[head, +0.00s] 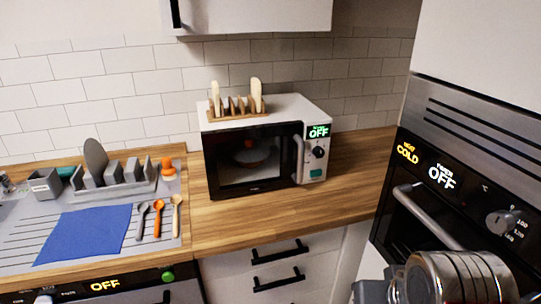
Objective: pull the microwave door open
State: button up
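The microwave (315,172) stands on the wooden counter, white on top with a black front. Its door (228,185) looks shut, flush with the front. The silver vertical handle (298,158) is on the door's right edge, beside the control panel with a lit OFF display (318,132). A reddish item shows dimly through the door window, too dark to make out. Only a metallic ringed part of my arm shows at the bottom right, well apart from the microwave. My gripper's fingers are not in view.
A toast rack (236,110) with slices stands on the microwave. Left are a drainer with a blue cloth (85,233) and several spoons. A tall oven (465,190) with a bar handle (425,217) stands at right. Counter (235,228) before the microwave is clear.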

aim_at(292, 134)
jog(key=u, duration=0.65)
jog(key=i, duration=0.9)
jog(key=u, duration=0.6)
